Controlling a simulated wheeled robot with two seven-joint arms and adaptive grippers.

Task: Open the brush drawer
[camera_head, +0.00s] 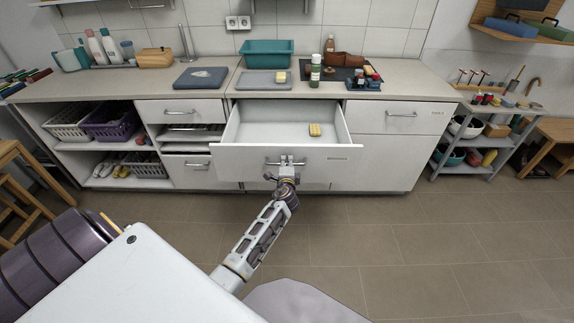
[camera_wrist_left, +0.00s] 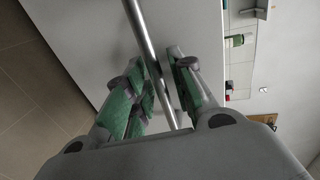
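The wide white drawer (camera_head: 240,155) under the middle of the counter stands pulled out, and its grey inside shows. A small yellow block-shaped thing (camera_head: 315,130) lies in it towards the right; I cannot tell whether it is a brush. My left gripper (camera_head: 286,162) is at the bar handle (camera_head: 303,162) on the drawer front. My right gripper is not in view.
The counter (camera_head: 425,88) above carries a teal bin (camera_head: 267,50), a green bottle (camera_head: 315,72) and trays. Open shelves with baskets (camera_head: 110,125) stand left, and a metal rack (camera_head: 485,135) stands right. The tiled floor (camera_head: 420,245) in front is clear.

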